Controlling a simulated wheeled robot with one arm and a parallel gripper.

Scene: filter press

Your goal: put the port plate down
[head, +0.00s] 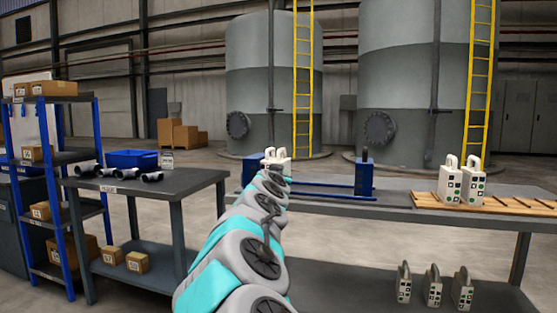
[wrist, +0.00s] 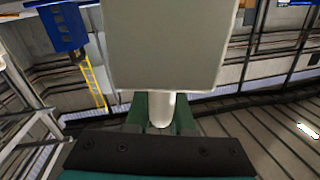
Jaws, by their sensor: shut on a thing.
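My gripper (wrist: 160,112) is shut on the pale handle of the port plate (wrist: 165,45). In the wrist view the plate is a flat grey-white slab beyond the green fingers, and its far side is hidden. In the head view my arm reaches forward to the blue press frame (head: 318,184) on the long bench. Pale shapes with a handle (head: 277,155) show at the arm's end, beside the frame's left end. My arm hides the fingers there, and I cannot tell whether the plate touches the frame.
Two white plates with handles (head: 473,183) stand on a slatted wooden rack (head: 425,201) on the bench (head: 400,208) at right. Several similar plates (head: 432,285) stand on the lower shelf.

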